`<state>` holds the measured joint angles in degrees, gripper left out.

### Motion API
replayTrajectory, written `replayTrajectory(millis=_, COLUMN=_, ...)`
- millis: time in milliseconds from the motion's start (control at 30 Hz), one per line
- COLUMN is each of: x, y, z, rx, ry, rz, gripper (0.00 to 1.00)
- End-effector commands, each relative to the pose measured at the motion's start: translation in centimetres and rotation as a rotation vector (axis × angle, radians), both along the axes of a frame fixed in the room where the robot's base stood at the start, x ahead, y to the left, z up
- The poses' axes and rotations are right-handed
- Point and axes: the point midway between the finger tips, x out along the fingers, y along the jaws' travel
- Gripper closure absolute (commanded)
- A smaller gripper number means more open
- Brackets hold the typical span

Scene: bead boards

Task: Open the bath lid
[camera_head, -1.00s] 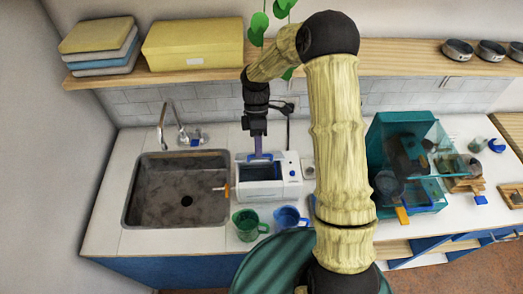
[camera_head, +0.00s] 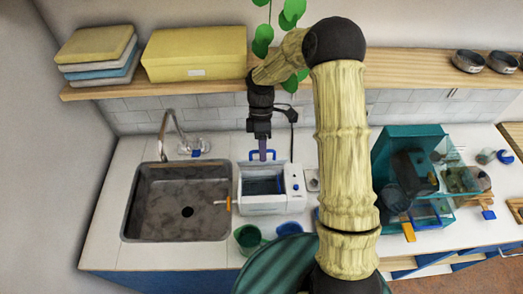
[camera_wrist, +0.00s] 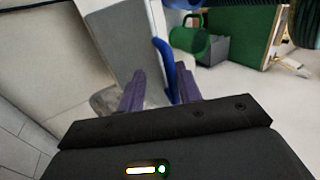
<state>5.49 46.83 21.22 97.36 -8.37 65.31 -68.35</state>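The bath (camera_head: 262,207) is a white box on the counter beside the sink, with a control panel at its right end. Its top is open and its dark inside shows. The lid's blue handle (camera_head: 271,153) is at the bath's back edge; the lid appears raised there, though its exact angle is hard to tell. In the wrist view the blue handle (camera_wrist: 163,58) stands on a pale panel that looks like the lid (camera_wrist: 125,35). My gripper (camera_head: 262,148) points down at the handle. Its purple fingers (camera_wrist: 160,92) are apart, with the handle's end between them, nearer the right finger.
The sink (camera_head: 180,200) with its tap lies left of the bath. A green mug (camera_head: 248,238) and a blue mug (camera_head: 289,229) stand in front of it. A teal machine (camera_head: 405,150) stands to the right. A shelf (camera_head: 400,75) runs above the counter.

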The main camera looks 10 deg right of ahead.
Motion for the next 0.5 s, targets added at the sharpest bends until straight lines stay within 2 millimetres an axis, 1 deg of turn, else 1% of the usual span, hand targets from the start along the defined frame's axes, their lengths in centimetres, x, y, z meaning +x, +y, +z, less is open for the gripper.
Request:
replayTrajectory(millis=333, x=-0.1, y=0.2, z=0.4, rx=0.002, ry=0.0, rz=0.004, gripper=0.68)
replayTrajectory(millis=500, x=-0.1, y=0.2, z=1.5, rx=0.002, ry=-0.002, rz=0.002, gripper=0.68)
